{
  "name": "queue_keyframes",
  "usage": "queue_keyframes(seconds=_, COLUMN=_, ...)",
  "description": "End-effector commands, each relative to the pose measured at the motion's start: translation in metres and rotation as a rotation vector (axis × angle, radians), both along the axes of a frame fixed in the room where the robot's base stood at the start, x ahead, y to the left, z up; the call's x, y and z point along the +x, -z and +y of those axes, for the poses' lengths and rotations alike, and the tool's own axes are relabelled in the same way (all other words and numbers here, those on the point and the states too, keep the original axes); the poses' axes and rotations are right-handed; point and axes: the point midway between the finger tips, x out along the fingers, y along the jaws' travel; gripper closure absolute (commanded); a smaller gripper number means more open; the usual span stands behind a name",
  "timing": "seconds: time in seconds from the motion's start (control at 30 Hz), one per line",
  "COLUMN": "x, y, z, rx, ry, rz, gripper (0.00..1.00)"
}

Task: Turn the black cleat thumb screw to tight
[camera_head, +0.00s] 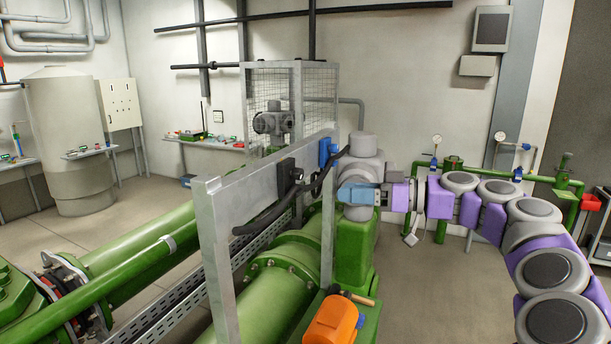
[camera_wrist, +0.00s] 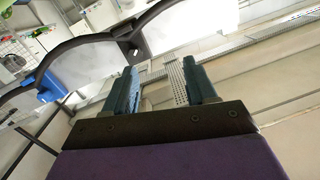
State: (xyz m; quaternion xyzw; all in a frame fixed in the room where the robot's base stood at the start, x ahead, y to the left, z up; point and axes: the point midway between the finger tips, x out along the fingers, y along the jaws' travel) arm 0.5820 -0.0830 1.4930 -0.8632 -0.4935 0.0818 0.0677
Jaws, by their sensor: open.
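The black cleat (camera_head: 287,178) is on the grey beam of the frame, with a black cable running through it. A small dark knob (camera_head: 297,174) on its right side looks like the thumb screw, but its setting is too small to tell. In the wrist view the black cleat (camera_wrist: 130,46) shows beyond the fingertips, left of centre. My gripper (camera_head: 343,193) is to the right of the cleat, apart from it. My gripper (camera_wrist: 160,75) is open, with its two dark teal fingers spread and nothing between them.
A blue cleat (camera_head: 327,152) is further along the beam; a blue part (camera_wrist: 48,86) shows at left in the wrist view. The black cable (camera_head: 268,219) sags beside the frame post (camera_head: 217,265). Green pipes (camera_head: 279,287) and an orange tool (camera_head: 333,321) are below.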

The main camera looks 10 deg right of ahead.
Motion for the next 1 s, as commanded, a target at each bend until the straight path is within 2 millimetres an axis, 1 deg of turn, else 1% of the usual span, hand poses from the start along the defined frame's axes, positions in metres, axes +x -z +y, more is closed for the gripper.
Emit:
queue_keyframes(seconds=0.03, x=0.008, y=0.001, z=-0.021, rx=0.007, ry=0.038, rz=-0.036, gripper=0.44)
queue_keyframes(seconds=0.1, x=0.013, y=0.002, z=-0.040, rx=0.012, ry=0.070, rz=-0.077, gripper=0.44)
queue_keyframes(seconds=0.2, x=0.016, y=0.002, z=-0.053, rx=0.011, ry=0.097, rz=-0.112, gripper=0.44)
queue_keyframes(seconds=0.27, x=0.018, y=0.002, z=-0.054, rx=0.010, ry=0.102, rz=-0.121, gripper=0.44)
queue_keyframes(seconds=0.37, x=0.023, y=0.002, z=-0.045, rx=0.008, ry=0.098, rz=-0.122, gripper=0.44)
queue_keyframes(seconds=0.47, x=0.031, y=0.003, z=-0.032, rx=0.009, ry=0.095, rz=-0.120, gripper=0.44)
queue_keyframes(seconds=0.77, x=0.066, y=0.004, z=0.011, rx=0.011, ry=0.098, rz=-0.117, gripper=0.44)
queue_keyframes(seconds=1.0, x=0.093, y=0.003, z=0.049, rx=0.010, ry=0.097, rz=-0.118, gripper=0.44)
